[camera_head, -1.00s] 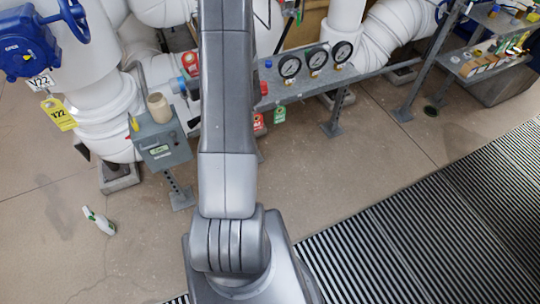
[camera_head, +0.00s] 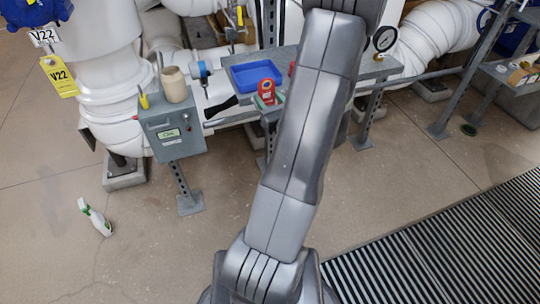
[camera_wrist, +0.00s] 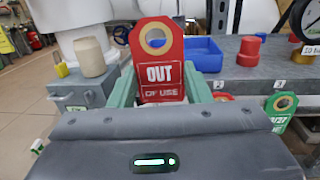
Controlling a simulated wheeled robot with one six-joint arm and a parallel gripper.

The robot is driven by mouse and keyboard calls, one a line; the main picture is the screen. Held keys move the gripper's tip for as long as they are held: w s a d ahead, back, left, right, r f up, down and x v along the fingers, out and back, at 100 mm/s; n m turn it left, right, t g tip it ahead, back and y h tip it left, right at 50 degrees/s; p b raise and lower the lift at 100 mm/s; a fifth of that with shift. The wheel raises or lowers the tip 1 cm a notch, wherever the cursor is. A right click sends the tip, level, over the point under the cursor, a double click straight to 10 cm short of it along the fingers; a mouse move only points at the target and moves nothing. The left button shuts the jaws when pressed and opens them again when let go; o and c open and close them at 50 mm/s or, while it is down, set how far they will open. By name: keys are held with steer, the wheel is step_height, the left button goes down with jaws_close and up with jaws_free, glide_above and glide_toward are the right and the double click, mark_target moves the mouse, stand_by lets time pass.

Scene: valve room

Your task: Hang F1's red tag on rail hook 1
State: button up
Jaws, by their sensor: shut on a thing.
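A red tag reading "OUT OF USE" (camera_wrist: 160,73) stands upright between the pale green fingers of my gripper (camera_wrist: 162,92) in the wrist view. Its ringed hole is above the fingers. In the head view the red tag (camera_head: 266,90) shows in front of the grey shelf, left of my arm, with my gripper (camera_head: 268,104) shut on it. The shelf's front rail (camera_wrist: 258,77) carries small number labels. A green tag (camera_wrist: 283,106) hangs from it at the right. Part of another red tag (camera_wrist: 223,97) shows beside my right finger. The hooks are too small to make out clearly.
A blue tray (camera_head: 252,75) and a red cap (camera_wrist: 249,50) sit on the shelf. A grey box (camera_head: 172,134) with a beige cup (camera_head: 174,84) stands left. A yellow V22 tag (camera_head: 59,76) hangs far left.

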steer(key=s+f+y+b, duration=0.1)
steer(key=s+f+b, duration=0.4)
steer(key=f+b, duration=0.65)
steer(key=shift+n+g, duration=0.3)
steer(key=shift+n, duration=0.1)
steer(key=x, duration=0.5)
steer(key=shift+w+d+p, duration=0.35)
steer(key=shift+x, duration=1.2)
stand_by(0.6)
steer(key=shift+w, duration=0.8)
steer(key=shift+w+a, duration=0.1)
steer(key=shift+w, duration=0.1)
steer(key=shift+w+a, duration=0.1)
steer(key=shift+w, duration=0.2)
steer(key=shift+f+b, duration=0.5)
steer(key=shift+b, duration=0.2)
